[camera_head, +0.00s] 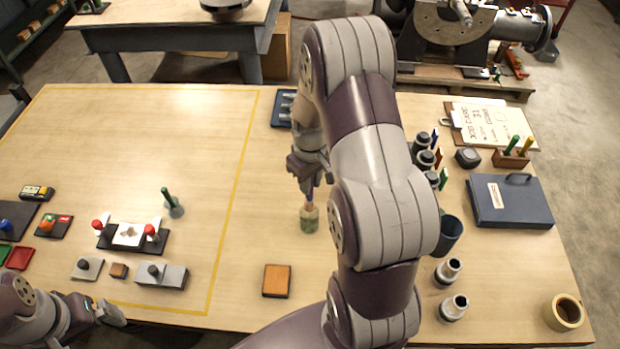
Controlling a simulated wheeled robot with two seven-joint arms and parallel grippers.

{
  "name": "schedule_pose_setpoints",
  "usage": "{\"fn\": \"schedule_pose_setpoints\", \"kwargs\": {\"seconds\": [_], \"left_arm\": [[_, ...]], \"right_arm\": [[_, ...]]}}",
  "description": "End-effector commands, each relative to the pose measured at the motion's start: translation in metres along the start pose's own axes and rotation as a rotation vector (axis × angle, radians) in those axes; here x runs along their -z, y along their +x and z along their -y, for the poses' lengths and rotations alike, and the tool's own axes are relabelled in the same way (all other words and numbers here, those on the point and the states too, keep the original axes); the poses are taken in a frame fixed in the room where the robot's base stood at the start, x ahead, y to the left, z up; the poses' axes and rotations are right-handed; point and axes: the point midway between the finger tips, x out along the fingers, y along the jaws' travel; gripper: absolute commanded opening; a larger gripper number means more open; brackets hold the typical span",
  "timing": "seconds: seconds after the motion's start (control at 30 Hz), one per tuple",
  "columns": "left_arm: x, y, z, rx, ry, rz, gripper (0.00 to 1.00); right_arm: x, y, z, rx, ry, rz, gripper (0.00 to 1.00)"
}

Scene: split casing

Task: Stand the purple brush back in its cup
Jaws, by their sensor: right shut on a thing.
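My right gripper (310,186) points down near the middle of the table and is shut on a slim, purplish handle, which I take to be the purple brush (309,198). The brush is upright or nearly so. A small greenish-beige cup (309,221) stands on the table directly below the gripper. The brush's lower end meets the cup's mouth in this view; how far in it is, I cannot tell. The fingers hide the brush's top. My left gripper (115,314) is low at the front left, away from the brush; its opening is not clear.
An orange-brown block (277,281) lies in front of the cup. A green-handled tool stands in a small grey holder (174,208) to the left. Table around the cup is clear.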

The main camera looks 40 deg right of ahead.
Motion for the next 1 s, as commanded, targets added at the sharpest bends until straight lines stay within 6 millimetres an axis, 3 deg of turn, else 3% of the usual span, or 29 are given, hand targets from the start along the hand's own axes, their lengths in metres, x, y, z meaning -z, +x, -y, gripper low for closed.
{"fn": "schedule_pose_setpoints", "kwargs": {"seconds": [0.03,0.5,0.87,0.9,0.97,1.0], "left_arm": [[-0.001,0.009,0.000,0.000,0.000,0.000,0.98],[-0.005,0.041,0.000,0.000,0.000,0.000,0.98],[-0.005,0.042,0.000,0.000,0.000,0.000,0.98],[-0.005,0.042,0.000,0.000,0.000,0.000,0.98],[-0.005,0.042,0.000,0.000,0.000,0.000,0.98],[-0.005,0.042,0.000,0.000,0.000,0.000,0.98]], "right_arm": [[0.000,0.010,0.000,0.000,0.000,0.000,0.00],[0.000,0.057,0.000,0.000,0.000,-0.001,0.00],[0.000,0.061,0.000,0.000,0.000,0.000,0.00],[0.000,0.060,0.000,0.000,0.000,0.000,0.35],[0.000,0.060,0.000,0.000,0.000,0.000,0.52],[0.000,0.060,0.000,0.000,0.000,0.000,0.52]]}}
